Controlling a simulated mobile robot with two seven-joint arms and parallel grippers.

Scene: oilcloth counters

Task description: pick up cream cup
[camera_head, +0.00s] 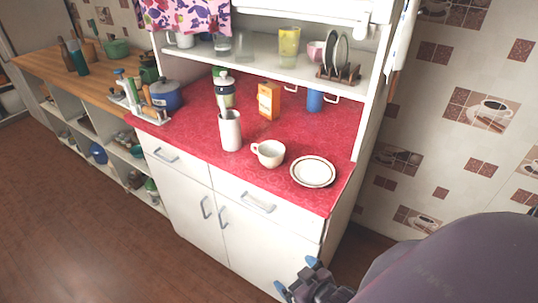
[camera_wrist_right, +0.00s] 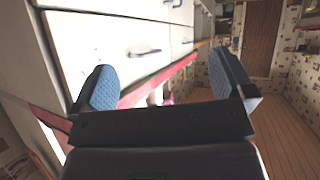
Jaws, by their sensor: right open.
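The cream cup (camera_head: 269,153) stands upright on the red counter (camera_head: 190,129), near its front edge, with its handle toward the left. A white plate with a dark rim (camera_head: 313,172) lies just right of it. My right gripper (camera_head: 297,278) is low in front of the cabinet, below counter height and well apart from the cup. Its blue-padded fingers are spread and empty in the right wrist view (camera_wrist_right: 166,80). A small pale shape shows between them there, too unclear to name. My left gripper is not in view.
A tall white container (camera_head: 230,130) stands close left of the cup. Behind are a bottle (camera_head: 224,90), an orange carton (camera_head: 268,101) and a blue mug (camera_head: 315,101). A shelf (camera_head: 268,57) with glasses and a plate rack overhangs the counter's back. Drawer handles (camera_head: 258,203) project in front.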

